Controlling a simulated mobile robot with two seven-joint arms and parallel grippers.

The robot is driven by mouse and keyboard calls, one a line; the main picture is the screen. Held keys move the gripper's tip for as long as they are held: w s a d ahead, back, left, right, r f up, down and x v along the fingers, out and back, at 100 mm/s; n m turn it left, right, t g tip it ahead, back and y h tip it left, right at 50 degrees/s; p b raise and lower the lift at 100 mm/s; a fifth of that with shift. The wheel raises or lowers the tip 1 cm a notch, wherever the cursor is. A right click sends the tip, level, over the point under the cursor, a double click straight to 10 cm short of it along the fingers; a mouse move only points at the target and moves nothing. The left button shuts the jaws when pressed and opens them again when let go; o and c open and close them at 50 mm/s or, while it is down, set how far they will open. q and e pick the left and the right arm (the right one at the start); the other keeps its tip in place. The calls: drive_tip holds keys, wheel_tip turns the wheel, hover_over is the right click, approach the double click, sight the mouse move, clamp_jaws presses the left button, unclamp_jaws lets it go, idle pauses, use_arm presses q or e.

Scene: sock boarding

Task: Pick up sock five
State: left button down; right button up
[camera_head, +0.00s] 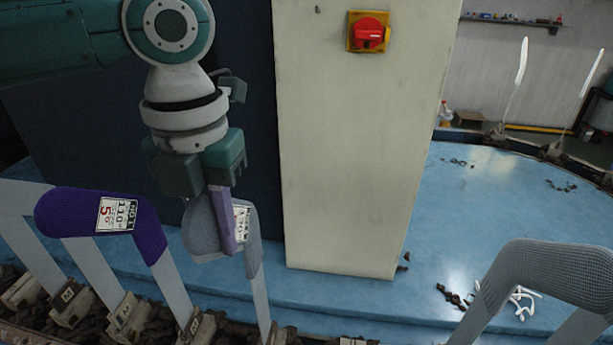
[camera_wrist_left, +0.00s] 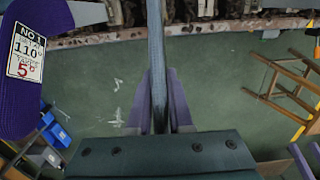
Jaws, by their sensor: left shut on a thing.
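A light grey sock (camera_head: 204,232) is on an upright flat board, with a small label on its side that I cannot read clearly. My left gripper (camera_head: 222,222) comes down from above and is shut on this grey sock. In the left wrist view, the purple fingers (camera_wrist_left: 160,110) stand on either side of the narrow grey sock (camera_wrist_left: 156,55). A purple sock (camera_head: 70,215) with a label showing a red 5 is on the board to the left, apart from the gripper; it also shows in the left wrist view (camera_wrist_left: 30,95). My right gripper is not in view.
A dark grey ribbed sock (camera_head: 555,270) is on a form at the right. Bare boards stand at the far left. A cream column (camera_head: 360,150) with a red switch (camera_head: 369,32) rises just behind the gripper. The blue round platform (camera_head: 500,205) is mostly clear.

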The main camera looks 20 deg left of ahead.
use_arm(q)
wheel_tip(320, 180, up, 19)
drive_tip(key=p, duration=0.2)
idle(0.5)
